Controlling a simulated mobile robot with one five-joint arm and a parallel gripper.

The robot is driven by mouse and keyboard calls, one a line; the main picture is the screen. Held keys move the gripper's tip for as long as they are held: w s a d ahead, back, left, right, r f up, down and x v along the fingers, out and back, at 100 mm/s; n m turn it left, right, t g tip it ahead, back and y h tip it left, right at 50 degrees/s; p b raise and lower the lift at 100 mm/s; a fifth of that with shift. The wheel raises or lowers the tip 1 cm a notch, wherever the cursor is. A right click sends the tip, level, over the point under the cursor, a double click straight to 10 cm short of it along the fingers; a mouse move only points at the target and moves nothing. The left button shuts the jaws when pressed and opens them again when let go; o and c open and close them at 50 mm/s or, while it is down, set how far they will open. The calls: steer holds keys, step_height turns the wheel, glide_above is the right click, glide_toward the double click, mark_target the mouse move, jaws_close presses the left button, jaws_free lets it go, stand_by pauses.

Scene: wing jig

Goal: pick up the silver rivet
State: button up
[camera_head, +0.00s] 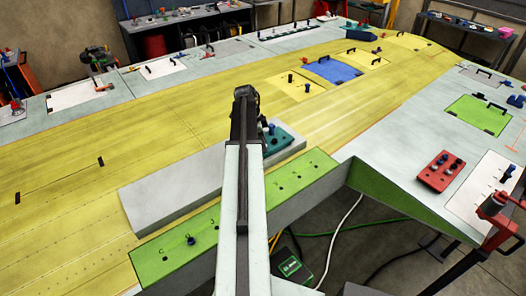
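I cannot make out a clearly silver rivet. Small pegs or rivets stand in a red block (432,181) on the right side of the grey wing surface; their finish is too small to tell. A teal block (287,142) sits just right of my arm, partly hidden by it, with a dark blue peg (271,128) on it. My gripper (246,92) is at the far end of my arm, over the yellow wing panel and beyond the teal block. I see it from behind, so its fingers and anything between them are hidden.
A raised grey slab (165,190) lies under my arm. A blue panel (333,71) and dark handles lie farther back. The yellow surface (100,135) at left is mostly clear.

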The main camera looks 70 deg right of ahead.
jaws_close()
